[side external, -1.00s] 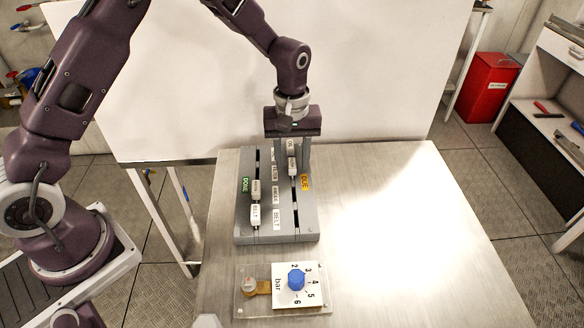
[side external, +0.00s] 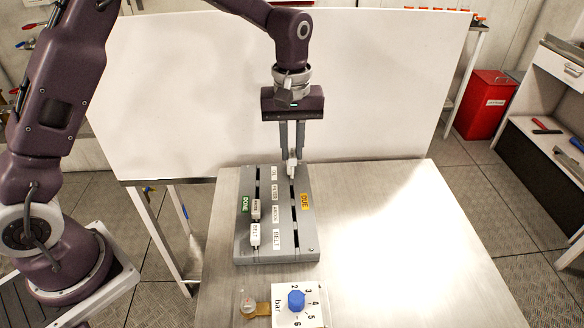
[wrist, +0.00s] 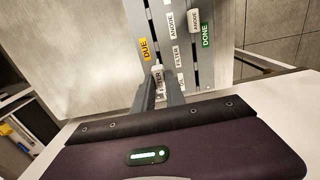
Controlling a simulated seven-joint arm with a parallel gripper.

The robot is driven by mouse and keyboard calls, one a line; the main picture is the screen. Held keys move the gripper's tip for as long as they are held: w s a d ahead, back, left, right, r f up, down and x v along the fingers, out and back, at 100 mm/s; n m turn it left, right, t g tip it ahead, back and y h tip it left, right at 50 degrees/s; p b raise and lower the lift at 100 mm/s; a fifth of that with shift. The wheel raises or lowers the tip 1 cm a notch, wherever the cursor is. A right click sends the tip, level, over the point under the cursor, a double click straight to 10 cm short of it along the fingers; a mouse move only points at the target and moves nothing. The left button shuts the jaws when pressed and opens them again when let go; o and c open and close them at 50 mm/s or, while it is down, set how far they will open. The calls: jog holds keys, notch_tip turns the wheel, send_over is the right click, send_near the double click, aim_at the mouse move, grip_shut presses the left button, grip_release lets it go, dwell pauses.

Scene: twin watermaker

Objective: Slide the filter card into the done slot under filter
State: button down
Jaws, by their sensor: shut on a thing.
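The filter card (wrist: 158,80) is white, with FILTER readable in the wrist view. My gripper (side external: 292,158) is shut on it over the far end of the due column, where a white card shows between the fingertips in the side view. The grey board (side external: 311,215) has a due slot on the right, marked by a yellow DUE tag (side external: 305,201), and a done slot on the left, marked by a green DONE tag (side external: 245,204). The FILTER row label (wrist: 177,57) lies between the slots. Whether the card clears the slot is hard to tell.
An anode card (side external: 256,209) and a belt card (side external: 254,234) stand in the done slot's near part. Its far part looks empty. The table (side external: 400,230) is clear to the right.

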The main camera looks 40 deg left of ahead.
jog(key=s+a+r, duration=0.1)
jog(key=s+a, duration=0.4)
jog(key=shift+s+a, duration=0.35)
jog(key=shift+f, duration=2.85)
jog(key=shift+f, duration=1.85)
jog(key=c, duration=1.3)
grip_release()
notch_tip(320, 180, up, 7)
